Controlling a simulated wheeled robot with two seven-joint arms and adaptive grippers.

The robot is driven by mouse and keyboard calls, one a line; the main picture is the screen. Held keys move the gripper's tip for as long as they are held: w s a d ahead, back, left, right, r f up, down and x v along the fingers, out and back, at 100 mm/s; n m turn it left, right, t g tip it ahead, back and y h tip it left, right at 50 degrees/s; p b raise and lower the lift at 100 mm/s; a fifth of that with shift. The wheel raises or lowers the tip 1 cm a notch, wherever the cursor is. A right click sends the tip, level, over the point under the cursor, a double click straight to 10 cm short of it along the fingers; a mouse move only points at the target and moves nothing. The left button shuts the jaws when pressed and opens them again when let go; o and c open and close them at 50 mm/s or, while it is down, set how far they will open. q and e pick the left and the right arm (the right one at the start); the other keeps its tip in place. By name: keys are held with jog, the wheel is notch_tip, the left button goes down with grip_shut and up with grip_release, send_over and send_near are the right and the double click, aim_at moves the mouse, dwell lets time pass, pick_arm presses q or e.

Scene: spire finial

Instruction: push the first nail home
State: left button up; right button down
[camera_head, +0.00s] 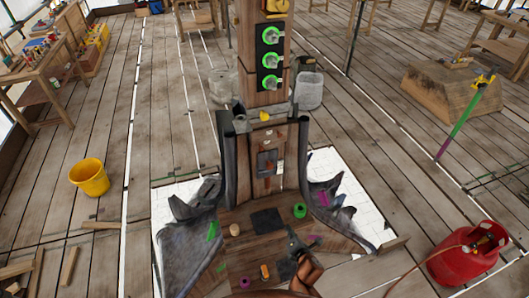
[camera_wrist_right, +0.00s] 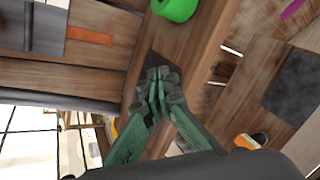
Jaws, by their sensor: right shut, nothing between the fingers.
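I cannot make out a nail in either view. My right gripper (camera_head: 295,243) is low in front of the wooden post (camera_head: 262,85), above the boards at its foot. In the right wrist view its green fingers (camera_wrist_right: 158,82) are shut together with nothing between them. They overlap a small dark patch on a wooden board; I cannot tell whether they touch it. A dark plate (camera_head: 267,162) is on the front of the post's lower part, and a dark plate shows in the right wrist view (camera_wrist_right: 35,27) beside an orange-brown strip (camera_wrist_right: 88,35). My left gripper is not in view.
A green ring (camera_head: 300,211) and a dark square pad (camera_head: 267,221) lie at the post's foot. Torn grey sheeting flares out left (camera_head: 190,250) and right (camera_head: 340,215). A yellow bucket (camera_head: 89,178) stands left, a red gas cylinder (camera_head: 465,262) right.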

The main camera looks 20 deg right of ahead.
jog(key=w+a+r+n+t+p, duration=0.1)
jog(key=w+a+r+n+t, duration=0.15)
jog(key=r, duration=0.75)
jog(key=w+a+r+n+t+p, duration=0.1)
jog(key=r+n, duration=0.3)
jog(key=r, duration=0.5)
jog(key=n+t+y+p, duration=0.1)
jog(key=n+t, duration=0.1)
jog(key=n, duration=0.3)
send_near(262, 149)
jog(key=w+p, duration=0.1)
jog(key=w, duration=0.2)
jog(key=w+p, duration=0.1)
jog(key=w, duration=0.2)
jog(key=shift+w+a+f, duration=0.2)
jog(key=shift+w, duration=0.15)
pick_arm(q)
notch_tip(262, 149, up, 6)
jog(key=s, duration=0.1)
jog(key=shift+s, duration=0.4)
